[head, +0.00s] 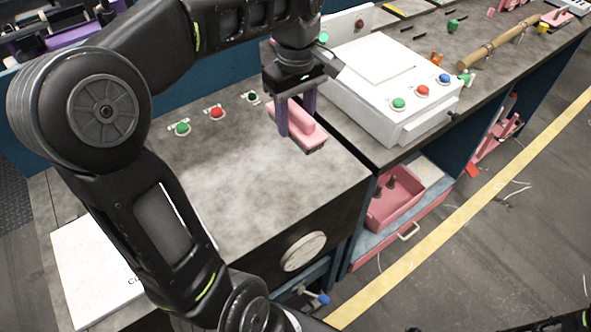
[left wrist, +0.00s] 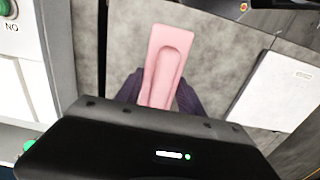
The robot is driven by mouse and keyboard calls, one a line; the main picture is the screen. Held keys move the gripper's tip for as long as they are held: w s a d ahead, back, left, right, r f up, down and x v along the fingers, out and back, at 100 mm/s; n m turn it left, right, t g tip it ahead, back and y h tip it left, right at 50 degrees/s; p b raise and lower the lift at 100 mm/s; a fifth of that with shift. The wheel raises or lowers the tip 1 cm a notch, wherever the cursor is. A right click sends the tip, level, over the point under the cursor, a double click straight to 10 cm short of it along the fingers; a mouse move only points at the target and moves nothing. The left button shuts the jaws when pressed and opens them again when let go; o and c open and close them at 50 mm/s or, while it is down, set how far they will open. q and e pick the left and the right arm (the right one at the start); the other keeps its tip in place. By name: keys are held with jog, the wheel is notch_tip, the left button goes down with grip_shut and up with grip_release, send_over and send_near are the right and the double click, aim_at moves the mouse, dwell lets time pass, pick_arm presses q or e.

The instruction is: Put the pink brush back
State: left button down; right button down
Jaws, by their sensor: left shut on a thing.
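The pink brush (head: 286,117) is a pink block with a raised grip and a dark underside. My left gripper (head: 297,120) is shut on it, with one purple finger on each side of the grip. The brush is at or just above the right part of the grey worktop; I cannot tell whether it touches. In the left wrist view the brush (left wrist: 163,70) lies lengthwise between the purple fingers (left wrist: 160,92). My right gripper is not in view.
A white control box (head: 375,85) with coloured buttons stands right of the brush. Green and red buttons (head: 217,113) sit left on the worktop (head: 240,190). A pink bin (head: 395,198) is on the shelf below. A white binder (head: 95,270) lies front left. The worktop's middle is clear.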

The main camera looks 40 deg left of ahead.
pick_arm(q)
jog(key=shift+f, duration=0.35)
send_over(296, 166)
jog(key=shift+w+a+f, duration=0.1)
jog(key=shift+f, duration=3)
jog(key=shift+f, duration=1.9)
jog(key=shift+f, duration=0.2)
jog(key=c, duration=0.7)
grip_release()
jog(key=shift+r, duration=0.15)
notch_tip(296, 166, up, 12)
jog(key=shift+r, duration=0.1)
